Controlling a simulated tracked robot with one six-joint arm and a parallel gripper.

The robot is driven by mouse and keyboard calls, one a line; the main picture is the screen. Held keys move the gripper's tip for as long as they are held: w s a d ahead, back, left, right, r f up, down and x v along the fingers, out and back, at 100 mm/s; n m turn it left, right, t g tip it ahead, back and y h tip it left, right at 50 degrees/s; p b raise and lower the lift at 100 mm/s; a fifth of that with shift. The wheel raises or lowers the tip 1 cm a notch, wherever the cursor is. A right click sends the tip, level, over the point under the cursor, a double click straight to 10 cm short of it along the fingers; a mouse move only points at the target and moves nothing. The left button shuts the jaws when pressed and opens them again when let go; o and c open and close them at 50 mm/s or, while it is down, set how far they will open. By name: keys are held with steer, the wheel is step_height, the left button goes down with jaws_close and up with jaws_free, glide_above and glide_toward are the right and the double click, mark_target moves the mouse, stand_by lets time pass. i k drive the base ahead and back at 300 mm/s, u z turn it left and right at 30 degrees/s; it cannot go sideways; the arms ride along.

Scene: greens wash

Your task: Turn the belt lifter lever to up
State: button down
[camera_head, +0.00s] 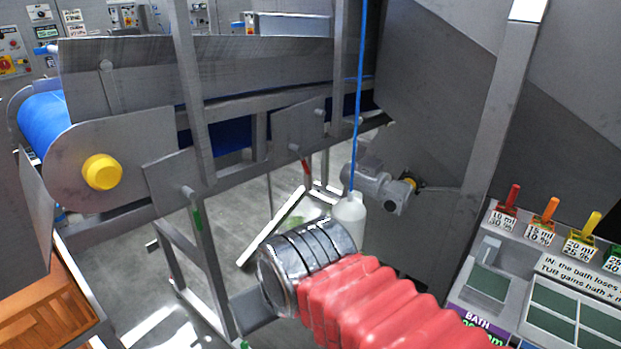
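The belt conveyor has a blue belt (45,122) and a grey steel frame. I cannot tell for sure which part is the belt lifter lever. A small green piece (197,218) shows below a side plate with a round pin, by the front leg. A small red piece (305,167) shows under a second plate farther along. My arm, with a red bellows sleeve and a ribbed metal collar, reaches in from the lower right. It ends in front of the conveyor's lower frame. No gripper fingers show.
A blue cord (358,100) hangs down to a white bottle (349,217) beside a grey motor (374,186). A dosing panel (506,262) with coloured handles stands at right. An orange crate (45,310) is at lower left. Bare floor shows under the conveyor.

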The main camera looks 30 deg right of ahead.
mark_target(294, 147)
steer(key=z, duration=0.2)
steer(key=i, duration=1.1)
steer(key=u, duration=0.1)
